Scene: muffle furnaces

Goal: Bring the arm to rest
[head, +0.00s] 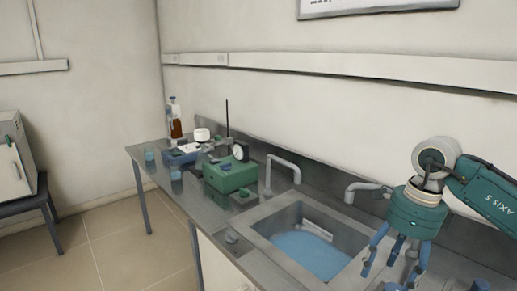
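My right arm comes in from the right edge, green and white. Its gripper (392,269) hangs fingers down over the right rim of the sink. The blue fingers are spread apart and I see nothing held between them. The fingertips are close above the steel counter in the picture; I cannot tell the exact gap. My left arm and gripper are not in view.
A steel counter (212,220) holds a sink with blue water (305,252), two taps (283,166) (366,188), a green box device (230,174), a brown bottle (175,124) and blue beakers (150,155). A furnace (12,172) stands at left. Floor between is free.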

